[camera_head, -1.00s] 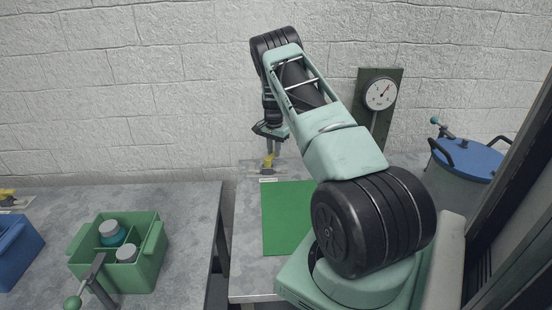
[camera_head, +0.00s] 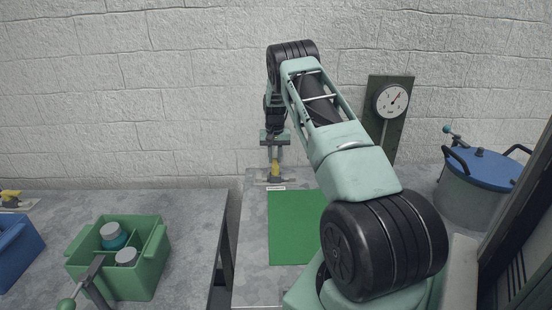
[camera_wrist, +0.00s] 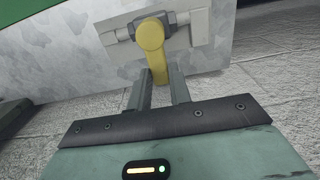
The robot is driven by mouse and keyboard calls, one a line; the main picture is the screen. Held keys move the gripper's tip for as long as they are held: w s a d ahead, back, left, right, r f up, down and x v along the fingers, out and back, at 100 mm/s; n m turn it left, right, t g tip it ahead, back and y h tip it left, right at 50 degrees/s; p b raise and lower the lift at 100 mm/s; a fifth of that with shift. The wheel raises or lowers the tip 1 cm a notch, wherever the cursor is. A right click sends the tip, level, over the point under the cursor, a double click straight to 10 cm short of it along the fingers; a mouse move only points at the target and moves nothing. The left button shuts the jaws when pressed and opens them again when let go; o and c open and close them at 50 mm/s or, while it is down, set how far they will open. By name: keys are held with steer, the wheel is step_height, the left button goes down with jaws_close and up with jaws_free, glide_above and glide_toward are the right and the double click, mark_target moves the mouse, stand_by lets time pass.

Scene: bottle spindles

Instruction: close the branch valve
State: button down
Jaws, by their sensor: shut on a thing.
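A valve with a yellow lever (camera_head: 275,168) sits on a pale plate at the back of the right-hand table, with a small label in front of it that I cannot read. In the wrist view the yellow lever (camera_wrist: 152,42) is joined to a metal pipe fitting (camera_wrist: 180,20) on the plate (camera_wrist: 196,50). My gripper (camera_head: 275,156) points down over the valve. In the wrist view its two fingers (camera_wrist: 158,75) are on either side of the lever's end, shut on it. The fingers partly hide that end.
A green mat (camera_head: 298,225) lies in front of the valve. A gauge (camera_head: 391,101) stands behind, and a blue-lidded pot (camera_head: 480,190) is at right. A second yellow valve (camera_head: 10,198) and a green crate (camera_head: 150,270) with jars are on the left table, across a gap.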

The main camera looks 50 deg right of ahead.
mark_target(275, 161)
stand_by(0.4)
steer(key=c, duration=1.3)
jaws_free()
step_height(275, 161, up, 18)
steer(key=shift+f+b, duration=0.25)
steer(key=shift+b, duration=0.95)
